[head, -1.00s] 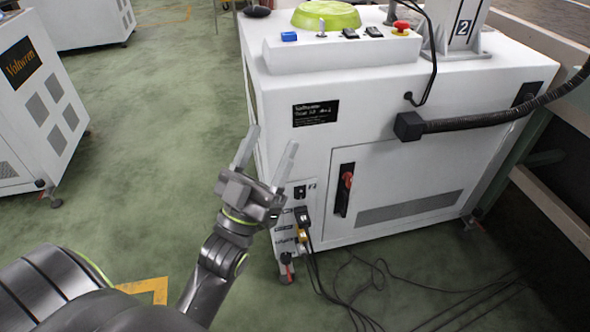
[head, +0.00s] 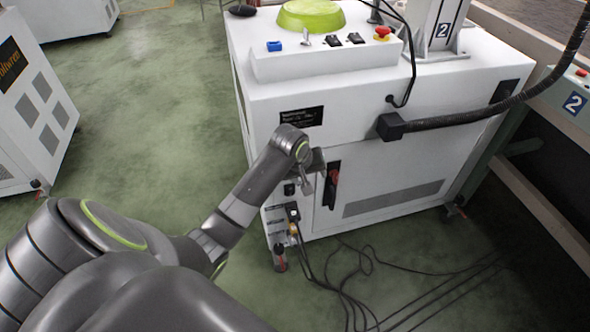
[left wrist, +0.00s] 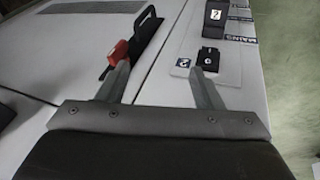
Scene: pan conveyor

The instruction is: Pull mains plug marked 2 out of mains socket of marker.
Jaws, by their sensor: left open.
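In the left wrist view, a black plug (left wrist: 215,17) with a white number tag, seemingly 2, sits beside a label reading MAINS (left wrist: 241,13). It also shows in the head view as a black plug (head: 292,211) on the low left panel of the white cabinet.
A red switch handle (left wrist: 117,53) on a black plate lies near the left finger in the wrist view. Black cables (head: 350,275) hang from the panel and spread over the floor. A thick black hose (head: 460,118) leaves the cabinet front. Green floor is free left of the cabinet.

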